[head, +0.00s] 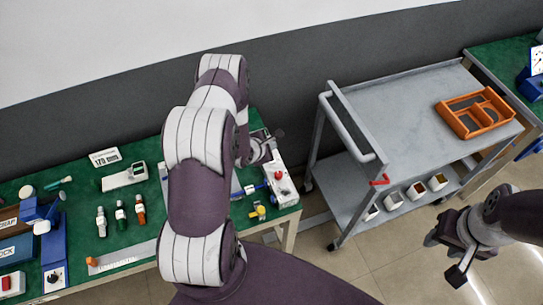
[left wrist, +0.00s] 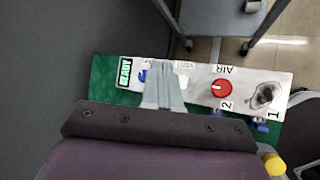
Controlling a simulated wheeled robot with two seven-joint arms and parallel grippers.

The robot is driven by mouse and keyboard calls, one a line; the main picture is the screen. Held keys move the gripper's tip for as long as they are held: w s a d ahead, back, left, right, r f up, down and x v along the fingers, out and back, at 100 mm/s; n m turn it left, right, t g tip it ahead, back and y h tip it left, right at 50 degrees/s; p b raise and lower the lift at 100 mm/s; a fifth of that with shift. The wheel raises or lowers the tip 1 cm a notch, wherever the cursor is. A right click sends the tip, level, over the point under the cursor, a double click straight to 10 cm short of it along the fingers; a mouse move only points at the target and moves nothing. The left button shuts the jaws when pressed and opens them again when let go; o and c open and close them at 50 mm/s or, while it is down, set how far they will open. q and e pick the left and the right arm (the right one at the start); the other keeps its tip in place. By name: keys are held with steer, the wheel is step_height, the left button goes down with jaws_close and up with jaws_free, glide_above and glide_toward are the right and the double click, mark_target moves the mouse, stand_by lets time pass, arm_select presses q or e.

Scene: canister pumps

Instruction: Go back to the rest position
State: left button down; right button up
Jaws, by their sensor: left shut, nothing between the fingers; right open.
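My left gripper (head: 264,150) is at the right end of the green bench, above a white panel (head: 283,188) with a red knob. The left wrist view shows its fingers (left wrist: 165,88) shut with nothing between them, in front of the panel (left wrist: 200,77). They hide part of the panel's middle; whether they touch it I cannot tell. The red knob (left wrist: 221,88) is beside the fingers, under the word AIR. My right gripper (head: 452,259) is open and empty over the floor at the lower right.
The green bench (head: 85,230) holds several small canisters, a pale device (head: 124,176) and blue fixtures at the left. A grey cart (head: 400,95) with an orange tray (head: 476,112) stands right of it. Open floor (head: 365,265) lies in front of the cart.

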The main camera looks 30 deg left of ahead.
arm_select(q)
steer(key=shift+f, duration=0.1)
stand_by(0.7)
steer(key=shift+s+f+m, duration=0.1)
steer(key=shift+m, duration=0.5)
steer(key=s+f+m+g, duration=0.3)
steer(key=s+m+g, duration=0.1)
steer(key=s+m, duration=0.3)
steer(key=s+d+r+m+g+y+b, duration=0.1)
steer(key=s+r+m+g+b, duration=0.25)
steer(key=s+r+m, duration=0.35)
steer(key=s+d+r+m+b, duration=0.5)
steer(key=d+r+m, duration=0.6)
steer(key=r, duration=0.1)
steer(key=shift+r, duration=0.2)
